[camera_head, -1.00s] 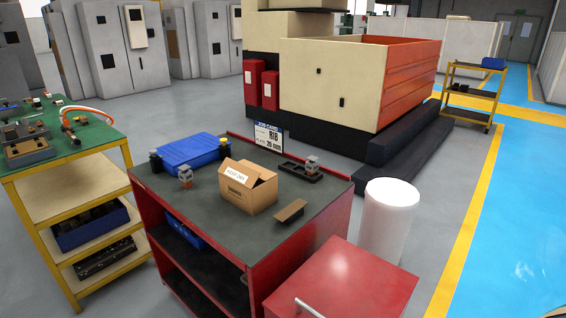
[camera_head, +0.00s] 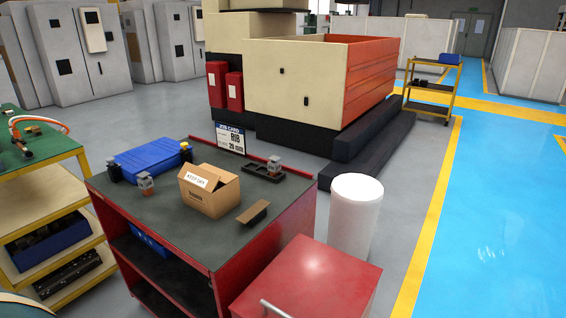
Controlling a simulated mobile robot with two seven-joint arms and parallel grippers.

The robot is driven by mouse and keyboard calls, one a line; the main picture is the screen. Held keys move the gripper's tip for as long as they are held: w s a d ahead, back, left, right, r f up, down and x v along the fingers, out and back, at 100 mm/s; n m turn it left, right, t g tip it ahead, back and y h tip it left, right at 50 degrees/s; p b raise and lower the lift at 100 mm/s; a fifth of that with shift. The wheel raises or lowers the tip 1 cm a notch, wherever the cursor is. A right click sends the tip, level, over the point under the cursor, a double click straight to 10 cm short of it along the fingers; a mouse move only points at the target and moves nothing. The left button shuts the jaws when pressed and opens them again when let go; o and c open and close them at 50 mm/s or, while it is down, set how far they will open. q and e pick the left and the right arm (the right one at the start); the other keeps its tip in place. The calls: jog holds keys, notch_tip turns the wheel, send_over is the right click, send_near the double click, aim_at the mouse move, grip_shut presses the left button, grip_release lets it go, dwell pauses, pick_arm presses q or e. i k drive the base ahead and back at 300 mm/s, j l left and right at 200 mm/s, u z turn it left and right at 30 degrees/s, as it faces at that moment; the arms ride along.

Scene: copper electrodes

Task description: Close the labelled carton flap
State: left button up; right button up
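A brown cardboard carton (camera_head: 208,201) stands on the dark top of the red cart. Its top looks open, with flaps raised or spread around the opening. The labelled flap (camera_head: 197,181), with a white "KEEP DRY" label, is at the carton's left front edge and tilts outward, not lying flat over the opening. The inside of the carton is mostly hidden. Neither of my grippers is in view.
On the red cart (camera_head: 180,238) are a blue case (camera_head: 148,161), small grey-topped electrodes (camera_head: 146,184), a dark tray (camera_head: 262,172), a brown angled block (camera_head: 253,213) and a job card (camera_head: 230,139). A red cabinet (camera_head: 310,275) and white cylinder (camera_head: 355,215) stand to the right.

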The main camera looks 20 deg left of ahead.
aim_at(198, 177)
jog(key=z, duration=1.8)
jog(key=i+l+z, duration=0.45)
jog(key=l, duration=0.2)
jog(key=i+j+u, duration=0.15)
jog(key=i+u, duration=0.15)
jog(key=u, duration=0.15)
jog(key=i+u, duration=0.35)
jog(key=u, duration=0.15)
jog(key=i+l+u, duration=0.1)
jog(key=i+u, duration=0.2)
jog(key=u, duration=0.15)
jog(key=i+j+u, duration=0.1)
jog(key=i+u, duration=0.4)
jog(key=i, duration=0.2)
jog(key=i+l+u, duration=0.2)
jog(key=i+u, duration=0.25)
jog(key=i, duration=0.25)
jog(key=i+j+u, duration=0.1)
jog(key=i+u, duration=0.55)
jog(key=i, duration=0.3)
jog(key=i+l+u, duration=0.2)
jog(key=i+u, duration=0.15)
jog(key=u, duration=0.45)
jog(key=i+u, duration=0.1)
jog(key=u, duration=0.3)
jog(key=l+u, duration=0.1)
jog(key=u, duration=0.35)
jog(key=i+l+u, duration=0.1)
jog(key=u, duration=0.3)
